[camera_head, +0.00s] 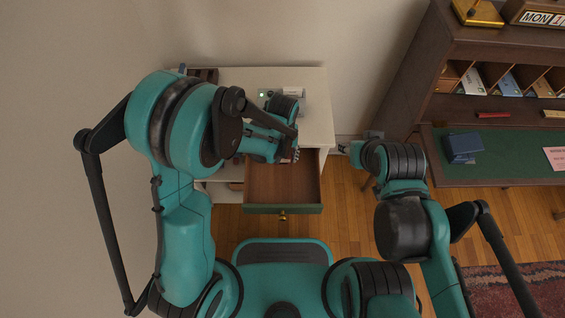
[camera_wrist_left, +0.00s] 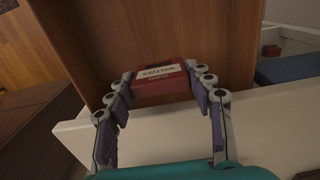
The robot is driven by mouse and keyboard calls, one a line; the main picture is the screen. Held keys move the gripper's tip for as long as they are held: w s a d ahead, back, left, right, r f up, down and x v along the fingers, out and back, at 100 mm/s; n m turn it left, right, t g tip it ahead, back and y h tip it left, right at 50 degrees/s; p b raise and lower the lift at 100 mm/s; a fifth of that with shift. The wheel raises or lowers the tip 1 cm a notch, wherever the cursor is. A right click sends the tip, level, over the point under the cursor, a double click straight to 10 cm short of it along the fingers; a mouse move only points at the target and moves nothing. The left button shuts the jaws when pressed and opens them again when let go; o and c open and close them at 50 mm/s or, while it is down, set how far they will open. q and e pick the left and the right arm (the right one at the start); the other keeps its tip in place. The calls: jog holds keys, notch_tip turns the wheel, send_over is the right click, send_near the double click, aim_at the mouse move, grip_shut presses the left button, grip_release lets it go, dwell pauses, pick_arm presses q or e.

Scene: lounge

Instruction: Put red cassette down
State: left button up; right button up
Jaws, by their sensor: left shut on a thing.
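The red cassette (camera_wrist_left: 160,83) with a white printed label sits between the fingers of my left gripper (camera_wrist_left: 162,95) in the left wrist view. The gripper is shut on it. In the head view my left gripper (camera_head: 292,154) is over the back of the open drawer (camera_head: 283,209), and the arm largely hides the cassette. The brown wooden surface (camera_wrist_left: 150,30) lies behind the cassette in the wrist view; I cannot tell whether they touch. My right gripper (camera_head: 344,148) is to the right of the drawer, too small to tell its opening.
The white cabinet (camera_head: 318,110) holds the drawer, with a small device (camera_head: 291,92) on top. A dark desk with a green top (camera_head: 510,149) stands at right, bearing a dark blue box (camera_head: 463,148). A blue thing (camera_wrist_left: 290,67) shows beyond a pale wall in the wrist view.

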aim_at(283, 162)
pick_arm(q)
jog(key=shift+f+b, duration=1)
jog(key=shift+f, duration=1)
jog(key=shift+f, duration=0.15)
jog(key=o, duration=1.2)
jog(key=shift+c, duration=0.2)
